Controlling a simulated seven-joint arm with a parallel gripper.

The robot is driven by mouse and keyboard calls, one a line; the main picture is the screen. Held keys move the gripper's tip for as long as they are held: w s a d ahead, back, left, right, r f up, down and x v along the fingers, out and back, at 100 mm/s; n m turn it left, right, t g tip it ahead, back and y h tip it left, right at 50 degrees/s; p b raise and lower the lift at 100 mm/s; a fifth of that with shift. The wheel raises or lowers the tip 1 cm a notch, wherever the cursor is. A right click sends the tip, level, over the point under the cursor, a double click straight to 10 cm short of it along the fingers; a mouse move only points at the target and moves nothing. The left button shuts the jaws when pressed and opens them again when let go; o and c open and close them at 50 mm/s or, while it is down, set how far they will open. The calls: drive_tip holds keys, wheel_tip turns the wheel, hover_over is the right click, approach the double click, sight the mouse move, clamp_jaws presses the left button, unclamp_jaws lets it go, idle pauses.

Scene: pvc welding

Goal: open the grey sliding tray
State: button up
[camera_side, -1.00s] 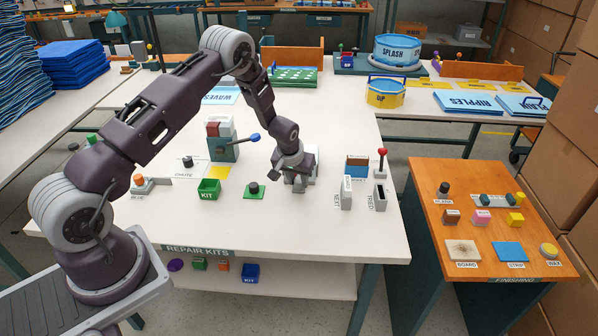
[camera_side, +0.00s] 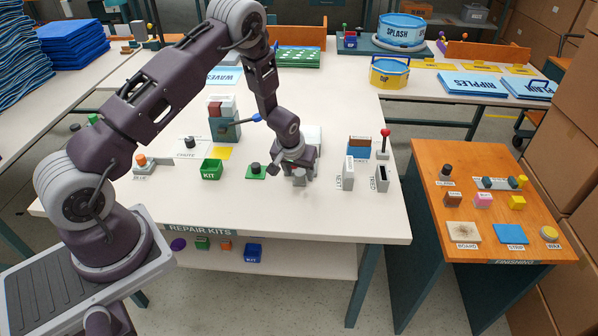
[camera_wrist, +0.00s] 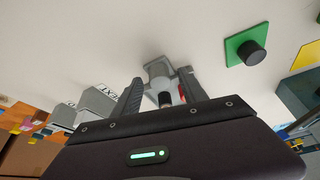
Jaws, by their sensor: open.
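My gripper (camera_wrist: 160,94) is open, its two dark fingers apart on either side of a grey fitting (camera_wrist: 158,72) with a black, knob-like end. This fitting seems to be the grey sliding tray or its handle; I cannot tell which, nor whether the fingers touch it. A small red part shows beside the right finger. In the side view my gripper (camera_side: 299,172) is low over the table, right of the green pad with a black knob (camera_side: 255,171). It hides most of the fitting. A pale block (camera_side: 313,135) shows behind it.
Two grey upright slotted holders (camera_side: 347,174) and a red-knobbed lever (camera_side: 385,135) stand to the right. The table's front strip is clear.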

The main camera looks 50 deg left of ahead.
drive_tip(key=v, duration=0.7)
drive_tip(key=shift+r, duration=0.1)
drive_tip(key=s+d+r+m, duration=0.1)
drive_tip(key=s+d+r, duration=0.15)
drive_tip(key=r, duration=0.45)
drive_tip(key=s+d+r+t+h, duration=0.1)
drive_tip(key=s+d+r, duration=0.15)
drive_tip(key=r, duration=0.35)
drive_tip(key=s+d+r+m, duration=0.1)
drive_tip(key=s+d+r, duration=0.15)
drive_tip(key=r, duration=0.45)
drive_tip(key=s+d+r+m, duration=0.1)
drive_tip(key=s+r, duration=0.1)
drive_tip(key=s, duration=0.5)
drive_tip(key=s+d+r+m, duration=0.1)
drive_tip(key=s+d+r, duration=0.1)
drive_tip(key=s, duration=0.6)
drive_tip(key=s+d+r+m+h, duration=0.1)
drive_tip(key=s+d+r+m, duration=0.1)
drive_tip(key=s+r, duration=0.2)
drive_tip(key=s, duration=0.3)
drive_tip(key=shift+s+t, duration=0.4)
